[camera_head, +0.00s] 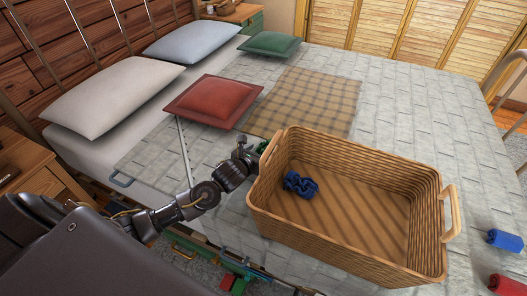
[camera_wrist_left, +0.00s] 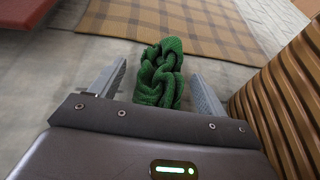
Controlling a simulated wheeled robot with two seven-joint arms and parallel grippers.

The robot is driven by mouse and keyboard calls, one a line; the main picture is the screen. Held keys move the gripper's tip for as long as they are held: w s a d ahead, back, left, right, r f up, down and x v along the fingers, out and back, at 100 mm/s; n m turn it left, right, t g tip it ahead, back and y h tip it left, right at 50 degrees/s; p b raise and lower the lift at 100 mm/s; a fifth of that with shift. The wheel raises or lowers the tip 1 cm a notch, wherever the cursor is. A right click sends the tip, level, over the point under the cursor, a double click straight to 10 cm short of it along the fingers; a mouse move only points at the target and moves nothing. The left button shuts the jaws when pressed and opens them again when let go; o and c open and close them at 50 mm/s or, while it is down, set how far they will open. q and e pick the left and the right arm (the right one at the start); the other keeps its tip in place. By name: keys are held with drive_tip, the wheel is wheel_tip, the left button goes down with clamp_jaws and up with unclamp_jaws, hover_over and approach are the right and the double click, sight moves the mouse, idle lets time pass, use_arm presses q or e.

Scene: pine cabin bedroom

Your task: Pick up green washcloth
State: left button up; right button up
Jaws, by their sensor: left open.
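The green washcloth (camera_wrist_left: 159,72) lies crumpled on the bed in the left wrist view, beside the basket's outer wall. My left gripper (camera_wrist_left: 158,82) is open, with one finger on each side of the washcloth. I cannot tell if the fingers touch it. In the head view my left gripper (camera_head: 254,152) is beside the basket's left wall and hides most of the washcloth; only a small green bit (camera_head: 263,147) shows. My right gripper is not in view.
A large wicker basket (camera_head: 345,254) stands on the bed, with a blue cloth (camera_head: 300,185) inside. A red pillow (camera_head: 213,100) and a plaid blanket (camera_head: 305,103) lie behind my left gripper. Rolled blue (camera_head: 506,240) and red (camera_head: 505,285) cloths lie at the right.

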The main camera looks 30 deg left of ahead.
use_arm(q)
drive_tip(key=shift+w+f, duration=0.15)
drive_tip(key=shift+w, duration=0.25)
drive_tip(key=c, duration=1.1)
drive_tip(key=shift+o, duration=0.2)
